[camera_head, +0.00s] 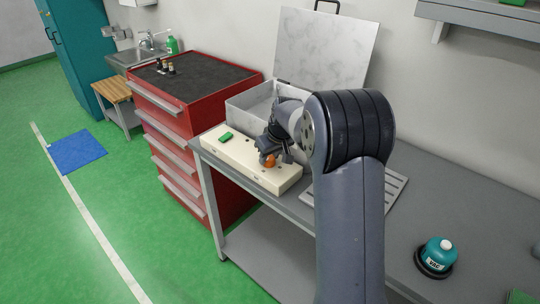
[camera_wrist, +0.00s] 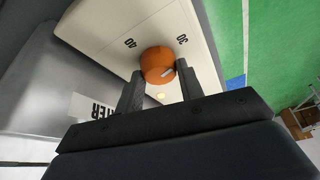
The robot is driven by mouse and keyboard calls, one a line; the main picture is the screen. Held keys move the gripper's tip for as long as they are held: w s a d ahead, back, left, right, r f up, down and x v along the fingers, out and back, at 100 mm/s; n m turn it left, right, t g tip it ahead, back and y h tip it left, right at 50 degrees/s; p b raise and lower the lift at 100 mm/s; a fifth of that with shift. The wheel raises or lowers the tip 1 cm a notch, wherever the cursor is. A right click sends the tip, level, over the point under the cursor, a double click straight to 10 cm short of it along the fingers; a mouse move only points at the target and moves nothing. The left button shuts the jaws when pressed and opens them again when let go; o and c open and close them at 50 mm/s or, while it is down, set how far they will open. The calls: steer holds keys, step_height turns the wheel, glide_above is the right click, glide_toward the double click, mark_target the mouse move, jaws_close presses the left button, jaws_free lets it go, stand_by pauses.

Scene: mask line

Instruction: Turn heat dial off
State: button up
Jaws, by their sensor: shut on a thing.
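The heat dial (camera_wrist: 157,66) is an orange round knob with a pale pointer mark, on the cream face of a heater box. It also shows in the head view (camera_head: 269,160), partly covered by my gripper. My gripper (camera_wrist: 160,85) is shut on the dial, with one dark finger on each side.
A metal basin with a raised lid (camera_head: 325,50) stands behind the box. A red drawer cabinet (camera_head: 185,115) is at the left.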

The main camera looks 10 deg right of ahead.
steer(key=shift+c, duration=1.2)
